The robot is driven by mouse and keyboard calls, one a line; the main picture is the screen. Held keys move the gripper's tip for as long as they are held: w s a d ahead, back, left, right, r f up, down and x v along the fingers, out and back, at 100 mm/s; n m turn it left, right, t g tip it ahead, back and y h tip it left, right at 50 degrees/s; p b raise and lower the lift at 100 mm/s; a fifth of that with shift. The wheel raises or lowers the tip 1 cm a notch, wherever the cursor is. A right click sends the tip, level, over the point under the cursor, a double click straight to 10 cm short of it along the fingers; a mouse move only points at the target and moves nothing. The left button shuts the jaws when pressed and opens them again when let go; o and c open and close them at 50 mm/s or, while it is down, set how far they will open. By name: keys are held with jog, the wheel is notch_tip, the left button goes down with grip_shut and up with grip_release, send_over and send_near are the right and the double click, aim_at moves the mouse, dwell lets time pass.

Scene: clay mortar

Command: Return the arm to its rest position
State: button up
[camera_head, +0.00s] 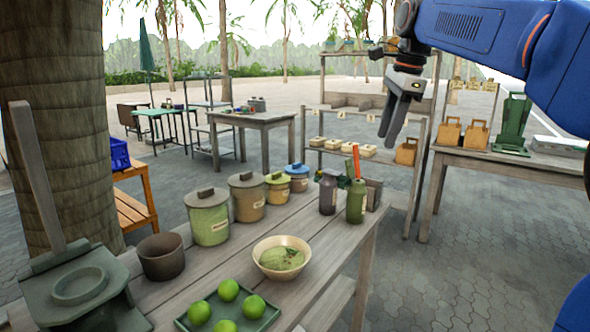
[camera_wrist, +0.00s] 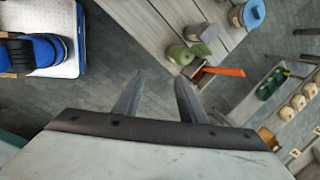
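My blue arm (camera_head: 480,30) reaches in from the upper right in the head view, raised in the air. My gripper (camera_head: 391,122) hangs from its end with its grey fingers pointing down, above and to the right of the wooden table. In the wrist view the two fingers of my gripper (camera_wrist: 160,77) stand apart with only paving between them. It is open and empty, and touches nothing that I can see.
The wooden table (camera_head: 320,230) holds lidded jars (camera_head: 208,217), bottles (camera_head: 356,201), a bowl (camera_head: 282,257), limes on a green tray (camera_head: 272,312) and a brown pot (camera_head: 161,256). A shelf (camera_head: 345,152) stands behind my gripper. Paving (camera_head: 460,280) is clear at lower right.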

jog(key=s+d+f+n+t, duration=0.1)
jog(key=s+d+f+n, duration=0.1)
jog(key=s+f+n, duration=0.7)
jog(key=s+d+f+n+t+h, duration=0.1)
jog(key=s+d+f+n, duration=0.2)
jog(key=s+f+n, duration=0.6)
jog(key=s+f, duration=1.4)
jog(key=shift+s+d+f, duration=0.25)
jog(key=shift+d, duration=0.1)
